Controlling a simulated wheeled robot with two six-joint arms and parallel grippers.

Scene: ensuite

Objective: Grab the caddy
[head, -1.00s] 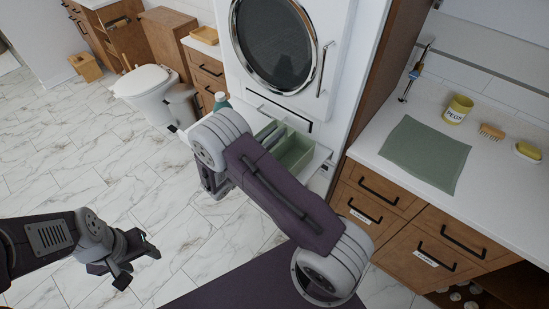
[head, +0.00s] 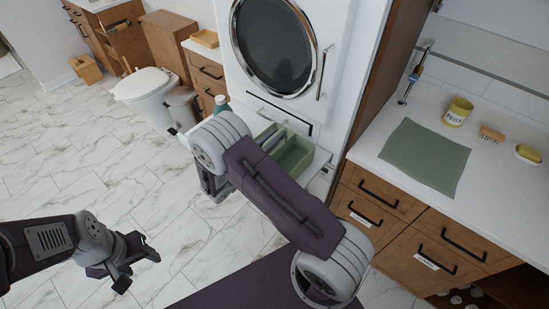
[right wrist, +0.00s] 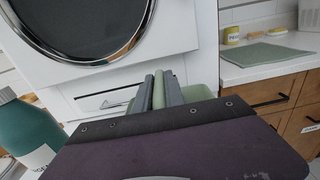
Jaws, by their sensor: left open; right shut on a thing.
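The caddy (head: 294,156) is a green open box with an upright middle divider. It sits on a white pull-out shelf under the round-doored machine, partly hidden behind my right arm in the head view. In the right wrist view, my right gripper (right wrist: 159,92) is shut on the caddy's upright green divider, one grey finger on each side. The caddy's green side (right wrist: 203,92) shows to the right of the fingers. Its lower part is hidden by my wrist. My left gripper (head: 140,256) is open and empty over the floor at the lower left.
A teal bottle (head: 221,103) stands on the shelf left of the caddy, close to my right wrist. The white machine (head: 315,20) rises behind. A counter (head: 366,148) with a green mat (head: 425,157) is at right. The tiled floor at left is clear.

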